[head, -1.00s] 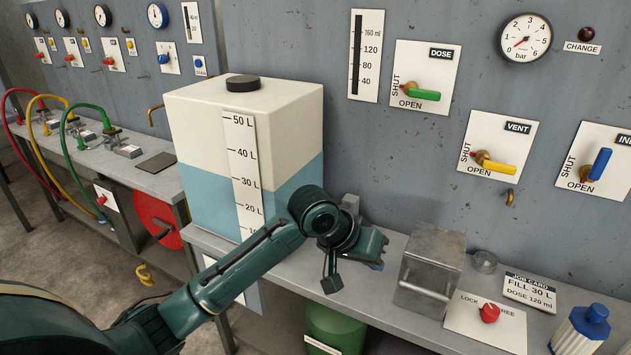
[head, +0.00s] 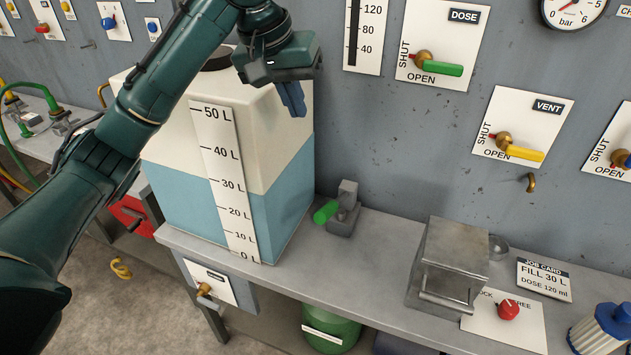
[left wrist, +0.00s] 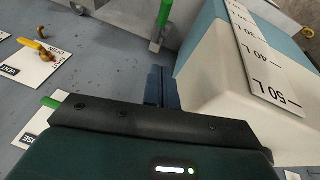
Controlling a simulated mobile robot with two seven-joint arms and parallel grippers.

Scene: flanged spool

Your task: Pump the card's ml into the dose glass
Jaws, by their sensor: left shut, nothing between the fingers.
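My left gripper (head: 292,99) is shut and empty, pointing down in front of the tank's upper right side. Its blue fingers (left wrist: 162,87) show in the left wrist view beside the tank. The job card (head: 544,280) reads FILL 30 L, DOSE 120 ml. The small clear dose glass (head: 499,246) is partly hidden behind a metal box. A grey block with a green handle (head: 325,211), likely the pump, stands on the bench right of the tank. The DOSE valve's green lever (head: 437,66) points right. The ml scale (head: 376,40) is cut off at the top. My right gripper is out of view.
The white tank (head: 290,150) shows blue up to about 30 L. The metal box (head: 449,262) stands on the bench (head: 370,260) near a red knob (head: 508,309). The VENT lever (head: 525,153) is yellow. A blue-capped bottle (head: 605,325) stands far right.

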